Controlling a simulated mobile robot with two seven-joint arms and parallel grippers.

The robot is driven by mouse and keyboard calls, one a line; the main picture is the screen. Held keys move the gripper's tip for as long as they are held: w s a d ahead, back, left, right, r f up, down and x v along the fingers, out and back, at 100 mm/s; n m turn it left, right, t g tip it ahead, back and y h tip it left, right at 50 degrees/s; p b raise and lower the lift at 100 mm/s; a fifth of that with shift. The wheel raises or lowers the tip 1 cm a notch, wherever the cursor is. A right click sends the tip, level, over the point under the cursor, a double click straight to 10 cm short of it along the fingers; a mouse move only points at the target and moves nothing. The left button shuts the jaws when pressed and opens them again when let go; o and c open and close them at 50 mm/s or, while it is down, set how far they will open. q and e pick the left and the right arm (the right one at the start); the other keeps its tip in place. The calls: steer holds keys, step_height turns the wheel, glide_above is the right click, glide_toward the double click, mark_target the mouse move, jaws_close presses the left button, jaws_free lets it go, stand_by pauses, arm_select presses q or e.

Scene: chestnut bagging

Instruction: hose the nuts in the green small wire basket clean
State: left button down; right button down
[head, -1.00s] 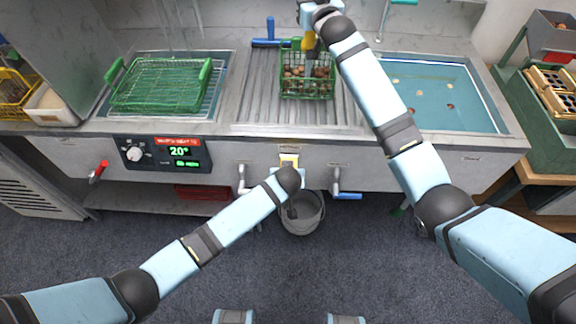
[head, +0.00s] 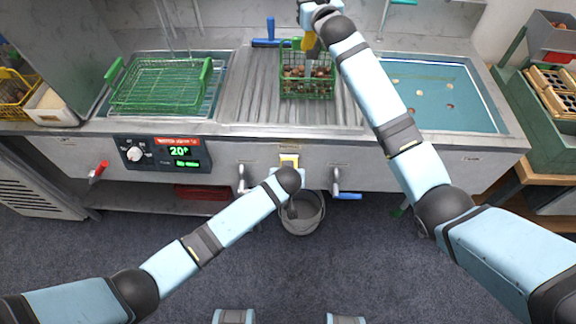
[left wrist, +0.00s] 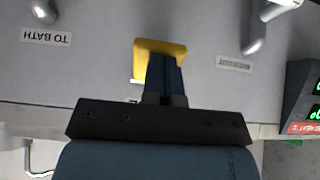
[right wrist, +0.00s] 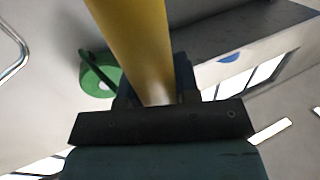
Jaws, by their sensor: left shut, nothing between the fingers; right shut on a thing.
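The green small wire basket (head: 307,96) stands on the ribbed drainboard, with several brown nuts (head: 305,76) inside. My right gripper is above the back of the basket, its tips hidden by the arm in the head view. In the right wrist view my right gripper (right wrist: 158,92) is shut on a yellow hose handle (right wrist: 135,40). The yellow handle also shows over the basket in the head view (head: 309,42). No clear water jet is visible. My left gripper (left wrist: 165,72) is shut and empty, at a yellow tab (left wrist: 143,50) on the sink front.
A larger green wire basket (head: 160,101) sits over the left basin. A right basin (head: 440,115) holds water with several floating pieces. A grey bucket (head: 302,222) stands below, beside a blue-handled valve (head: 347,196).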

stand_by(0.6)
arm_select(q)
steer(key=v, duration=1.4)
steer(key=shift+w+r, duration=0.15)
steer(key=shift+w, duration=0.15)
steer(key=w+r+g, duration=0.4)
steer(key=w+r, duration=0.1)
steer(key=w, duration=0.1)
steer(key=shift+r, duration=0.25)
steer(key=shift+f, duration=0.1)
steer(key=x, duration=0.4)
steer(key=s+x, duration=0.1)
steer(key=x, duration=0.8)
steer(key=shift+f, duration=0.5)
